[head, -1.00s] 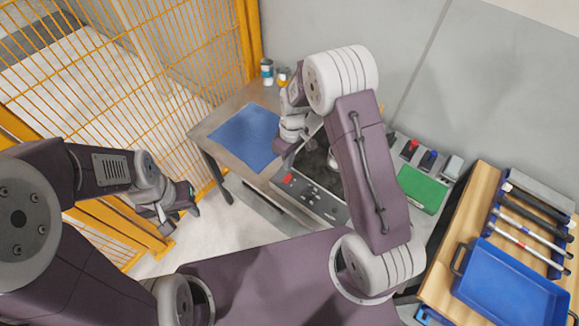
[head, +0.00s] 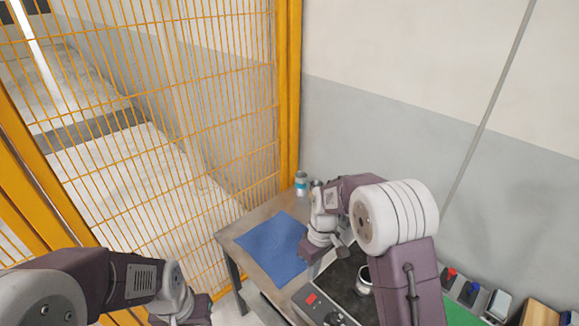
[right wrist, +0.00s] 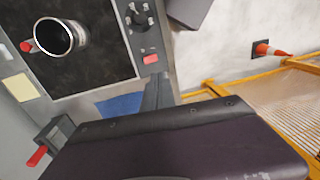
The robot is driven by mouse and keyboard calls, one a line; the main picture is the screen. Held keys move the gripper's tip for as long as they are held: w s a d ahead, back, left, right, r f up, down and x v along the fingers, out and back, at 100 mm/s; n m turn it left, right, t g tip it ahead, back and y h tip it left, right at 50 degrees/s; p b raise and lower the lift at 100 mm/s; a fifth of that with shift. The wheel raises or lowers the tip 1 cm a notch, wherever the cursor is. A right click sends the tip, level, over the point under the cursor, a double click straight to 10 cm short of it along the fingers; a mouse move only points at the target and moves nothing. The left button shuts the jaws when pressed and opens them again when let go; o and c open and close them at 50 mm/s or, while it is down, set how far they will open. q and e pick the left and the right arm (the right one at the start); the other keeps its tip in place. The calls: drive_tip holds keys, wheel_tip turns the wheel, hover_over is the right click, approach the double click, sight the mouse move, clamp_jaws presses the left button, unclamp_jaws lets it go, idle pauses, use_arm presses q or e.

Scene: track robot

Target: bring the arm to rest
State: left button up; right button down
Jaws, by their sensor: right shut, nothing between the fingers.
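My right arm reaches in the head view over the left part of a work table (head: 262,208). Its gripper (head: 318,250) hangs between a blue mat (head: 272,248) and a dark-topped unit (head: 335,290). It is shut and holds nothing. A metal cup (head: 364,280) stands on the dark top, partly behind my right arm; it also shows in the right wrist view (right wrist: 55,38). My left gripper (head: 195,312) is at the bottom edge, partly cut off, and its fingers cannot be made out.
A yellow mesh fence (head: 180,120) stands at the left and a grey wall (head: 430,130) behind the table. A small can (head: 301,184) stands at the table's back corner. Red and blue items (head: 450,275) sit at the right.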

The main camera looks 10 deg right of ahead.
drive_tip(key=s+d+r+m+t, duration=0.1)
drive_tip(key=s+d+m, duration=0.2)
drive_tip(key=s, duration=0.4)
drive_tip(key=s+d+r+m+t+h, duration=0.1)
drive_tip(key=s+d+m, duration=0.2)
drive_tip(key=s+m, duration=0.2)
drive_tip(key=shift+s+d+r, duration=0.2)
drive_tip(key=shift+s, duration=0.7)
drive_tip(key=shift+s, duration=0.1)
